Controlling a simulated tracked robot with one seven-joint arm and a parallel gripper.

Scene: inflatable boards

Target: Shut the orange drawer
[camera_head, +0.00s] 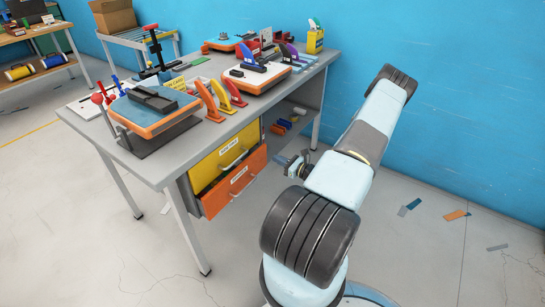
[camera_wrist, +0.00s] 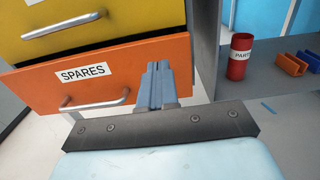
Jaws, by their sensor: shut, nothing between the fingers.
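The orange drawer (camera_head: 234,183) is the lower of two drawers under the grey workbench. It stands pulled out beyond the yellow drawer (camera_head: 225,155) above it. In the wrist view its orange front (camera_wrist: 150,60) carries a SPARES label and a metal handle (camera_wrist: 95,103). My gripper (camera_wrist: 156,68) is shut and empty, its blue fingers in front of the right part of the orange front, to the right of the handle. I cannot tell whether the fingertips touch the front. In the head view my gripper (camera_head: 284,161) is to the right of the drawer.
The workbench top (camera_head: 160,170) holds boards, clamps and tools. A shelf right of the drawers holds a red cup (camera_wrist: 239,57) labelled PART and small orange and blue pieces (camera_wrist: 291,65). A bench leg (camera_head: 187,228) stands left of the drawers. The floor in front is clear.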

